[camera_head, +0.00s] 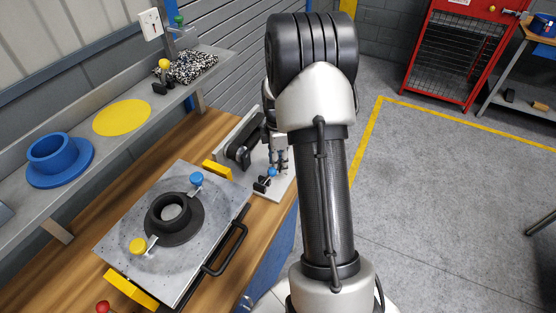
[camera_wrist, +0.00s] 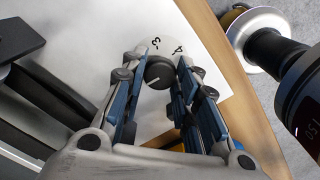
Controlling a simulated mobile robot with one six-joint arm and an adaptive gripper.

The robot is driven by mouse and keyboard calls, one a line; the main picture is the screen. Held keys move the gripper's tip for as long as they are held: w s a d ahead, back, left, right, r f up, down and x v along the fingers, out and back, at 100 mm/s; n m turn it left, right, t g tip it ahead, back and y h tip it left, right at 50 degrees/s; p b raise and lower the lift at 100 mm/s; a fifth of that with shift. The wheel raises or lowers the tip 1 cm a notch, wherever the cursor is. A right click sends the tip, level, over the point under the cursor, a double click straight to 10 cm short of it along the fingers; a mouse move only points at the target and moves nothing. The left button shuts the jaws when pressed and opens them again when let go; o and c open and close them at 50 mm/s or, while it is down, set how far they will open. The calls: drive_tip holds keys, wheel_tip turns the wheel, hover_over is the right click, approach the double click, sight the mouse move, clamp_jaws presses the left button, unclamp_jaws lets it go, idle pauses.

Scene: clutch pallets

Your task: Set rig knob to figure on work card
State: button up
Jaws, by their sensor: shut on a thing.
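My gripper (camera_wrist: 152,69) has its two fingers on either side of a round dark knob (camera_wrist: 159,72) and is shut on it. A pale pointer line shows on the knob's face. The knob sits on a white dial plate (camera_wrist: 207,62), where dark figures, seemingly a 3 and a 4, show beyond it; the fingers hide the rest of the dial. In the head view my gripper (camera_head: 278,156) is small and partly behind my arm, over the rig's white board (camera_head: 281,184). The knob cannot be made out there. I cannot make out a readable work card.
A grey plate (camera_head: 120,237) with a black flanged ring (camera_head: 187,229) and blue and yellow knobbed clamps lies left of the rig. A shelf above holds a blue flanged ring (camera_head: 60,161) and a yellow disc (camera_head: 122,117). A black belt-shaped part (camera_head: 240,148) stands beside my gripper.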

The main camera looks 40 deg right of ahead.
drive_tip(key=m+p, duration=0.1)
drive_tip(key=m, duration=0.3)
drive_tip(key=m+p, duration=0.1)
drive_tip(key=m, duration=0.3)
drive_tip(key=shift+m+p, duration=0.3)
drive_tip(key=shift+m, duration=0.1)
drive_tip(key=m+p, duration=0.1)
drive_tip(key=m, duration=0.3)
drive_tip(key=shift+m, duration=0.3)
drive_tip(key=m, duration=0.3)
drive_tip(key=shift+m, duration=0.3)
drive_tip(key=m+p, duration=0.1)
drive_tip(key=m, duration=0.3)
drive_tip(key=shift+m, duration=0.3)
drive_tip(key=m, duration=0.9)
drive_tip(key=shift+p, duration=0.3)
drive_tip(key=shift+m, duration=1.8)
